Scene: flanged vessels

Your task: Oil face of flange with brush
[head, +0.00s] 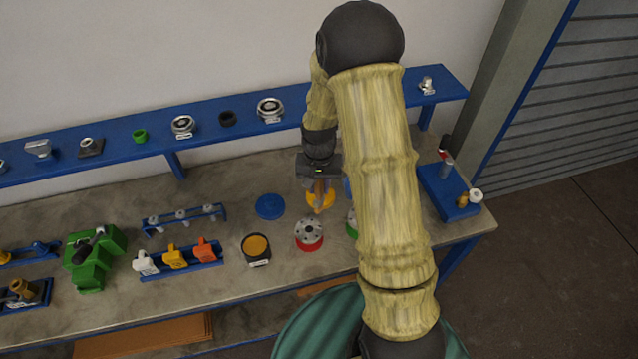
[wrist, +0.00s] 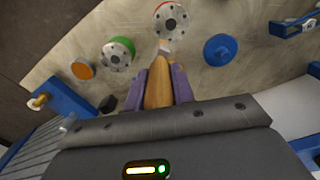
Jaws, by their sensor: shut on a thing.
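My gripper (head: 319,182) is shut on the wooden handle of a brush, with the handle (wrist: 158,88) between its two fingers in the wrist view. The brush points down, and its pale tip (wrist: 165,46) shows just short of the red-based flange in that view. This flange (head: 309,229) has a grey bolt-holed face turned up and also shows in the wrist view (wrist: 171,18). A green-based flange (wrist: 118,52) stands beside it; my arm mostly hides it in the head view. I cannot tell whether the bristles touch anything. A dark labelled pot (head: 257,249) holds something amber.
A blue disc (head: 270,206) lies left of my gripper. A yellow round thing (head: 328,199) shows close behind the brush. Racks with white, yellow and orange handles (head: 175,257) and a green vise (head: 92,262) stand left. A blue shelf (head: 205,125) with parts runs along the back.

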